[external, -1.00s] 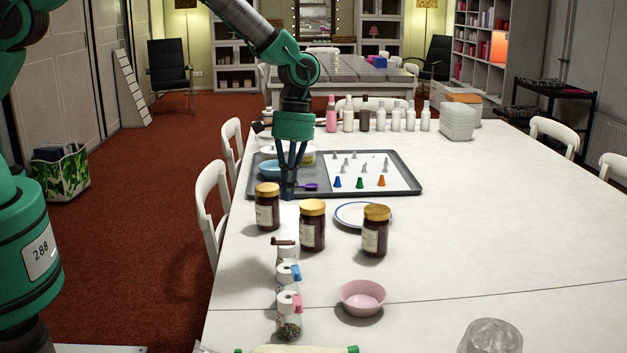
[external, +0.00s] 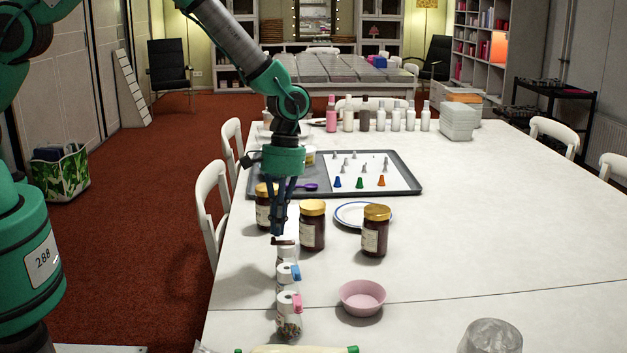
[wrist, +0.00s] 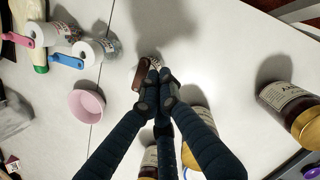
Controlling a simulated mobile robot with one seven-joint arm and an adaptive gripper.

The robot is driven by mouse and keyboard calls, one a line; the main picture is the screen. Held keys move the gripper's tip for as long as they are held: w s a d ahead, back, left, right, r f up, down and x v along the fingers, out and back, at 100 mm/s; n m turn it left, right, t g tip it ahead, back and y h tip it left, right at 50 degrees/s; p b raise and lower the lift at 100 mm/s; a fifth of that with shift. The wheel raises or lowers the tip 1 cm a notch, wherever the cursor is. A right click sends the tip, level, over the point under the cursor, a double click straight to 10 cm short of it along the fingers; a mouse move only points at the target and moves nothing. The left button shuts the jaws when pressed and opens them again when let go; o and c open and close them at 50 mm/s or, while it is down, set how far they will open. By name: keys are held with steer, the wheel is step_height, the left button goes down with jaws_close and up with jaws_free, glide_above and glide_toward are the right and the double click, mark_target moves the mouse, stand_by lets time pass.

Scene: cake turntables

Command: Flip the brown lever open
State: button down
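The brown lever (external: 284,242) sits on top of the farthest of three small white-lidded jars in a row; this jar (external: 286,254) stands just in front of the dark jam jars. In the wrist view the brown lever (wrist: 141,73) shows just left of my fingertips. My gripper (external: 278,231) points down right over the lever, its fingers together and nothing seen between them. In the wrist view the fingertips (wrist: 158,78) overlap the jar's lid and hide much of it. Whether they touch the lever I cannot tell.
Jars with a blue lever (external: 294,271) and a pink lever (external: 296,303) stand nearer the camera. Gold-lidded jam jars (external: 312,228) stand close behind and right of my gripper. A pink bowl (external: 362,297) is to the right. The table's right side is clear.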

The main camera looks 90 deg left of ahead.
mark_target(272, 238)
steer(key=shift+s+d+r+n+t+p, duration=0.15)
steer(key=shift+s+d+n+p, duration=0.1)
steer(key=shift+n+p, duration=0.4)
steer(key=shift+s+d+f+n+t+p, duration=0.1)
steer(key=shift+d+n+t+p, duration=0.1)
steer(key=shift+n+p, duration=0.4)
stand_by(0.4)
steer(key=d+n+p, duration=0.1)
steer(key=n+p, duration=0.1)
steer(key=n+t+p, duration=0.1)
steer(key=n+p, duration=0.1)
steer(key=d+n+p, duration=0.1)
steer(key=n, duration=0.1)
steer(key=shift+s+d+r+n+p, duration=0.15)
steer(key=shift+s+d+n+p, duration=0.2)
steer(key=shift+p, duration=0.05)
steer(key=d+n+p, duration=0.1)
steer(key=n+p, duration=0.1)
steer(key=p, duration=0.1)
steer(key=w+d+n+t+p, duration=0.1)
steer(key=n+p, duration=0.2)
steer(key=d+n+t+y+p, duration=0.1)
steer(key=n+p, duration=0.2)
steer(key=p, duration=0.1)
steer(key=shift+w+f, duration=0.2)
steer(key=shift+w+a, duration=0.1)
steer(key=shift+a, duration=0.05)
steer(key=shift+w+a+p, duration=0.45)
steer(key=shift+p, duration=0.3)
